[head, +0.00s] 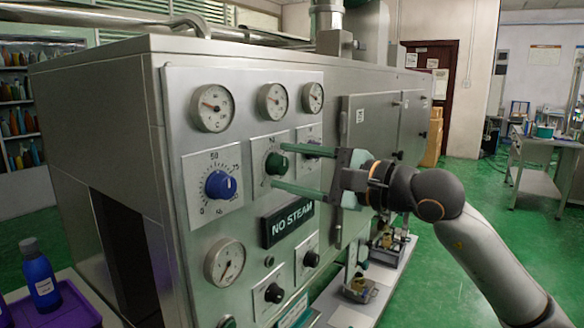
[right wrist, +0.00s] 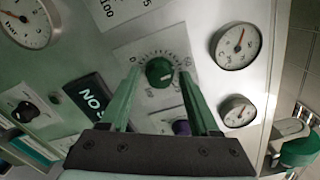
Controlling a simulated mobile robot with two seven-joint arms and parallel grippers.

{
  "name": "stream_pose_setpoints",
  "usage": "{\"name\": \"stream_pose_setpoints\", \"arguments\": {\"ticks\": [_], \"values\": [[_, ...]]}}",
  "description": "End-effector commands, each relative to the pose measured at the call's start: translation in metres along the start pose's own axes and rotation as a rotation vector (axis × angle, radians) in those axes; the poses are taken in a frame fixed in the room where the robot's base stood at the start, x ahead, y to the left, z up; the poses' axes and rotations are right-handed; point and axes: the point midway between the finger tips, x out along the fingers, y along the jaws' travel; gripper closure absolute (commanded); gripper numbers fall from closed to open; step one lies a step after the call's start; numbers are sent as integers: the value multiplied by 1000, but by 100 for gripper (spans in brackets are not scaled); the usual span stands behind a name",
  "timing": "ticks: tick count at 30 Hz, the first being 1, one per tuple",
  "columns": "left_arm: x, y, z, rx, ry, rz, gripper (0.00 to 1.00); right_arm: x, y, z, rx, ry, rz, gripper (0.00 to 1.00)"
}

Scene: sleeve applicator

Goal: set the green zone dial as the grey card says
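The green zone dial (head: 276,163) is a round dark green knob on a white scale plate on the machine's steel front panel. It also shows in the right wrist view (right wrist: 159,72), with a small pale mark on its face; I cannot read its setting. My right gripper (head: 277,166) is open, its two green fingers reaching toward the panel, one on each side of the dial. In the right wrist view the fingertips (right wrist: 160,75) flank the knob with gaps; I see no clear contact. I cannot make out the grey card. My left gripper is out of view.
A blue dial (head: 220,185) sits left of the green one, and a purple dial (right wrist: 181,128) on its other side. A NO STEAM sign (head: 287,222) is below. Gauges (head: 212,108) and small black knobs surround them. A blue bottle (head: 40,275) stands at lower left.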

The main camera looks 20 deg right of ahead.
Motion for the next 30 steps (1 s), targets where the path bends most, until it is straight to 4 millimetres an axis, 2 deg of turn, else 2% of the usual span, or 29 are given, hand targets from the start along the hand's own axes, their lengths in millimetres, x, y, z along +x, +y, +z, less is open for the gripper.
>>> {"name": "stream_pose_setpoints", "arguments": {"ticks": [9, 14, 24, 30], "values": [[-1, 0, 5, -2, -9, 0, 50, 0, 0, 0, 0, 0, 0, 29], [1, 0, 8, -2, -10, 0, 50, -11, 1, -2, 0, 2, -1, 29], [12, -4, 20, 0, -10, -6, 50, -77, 4, -3, -3, 6, 0, 29], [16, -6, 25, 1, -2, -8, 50, -109, 3, -3, -1, 5, 0, 29]]}}
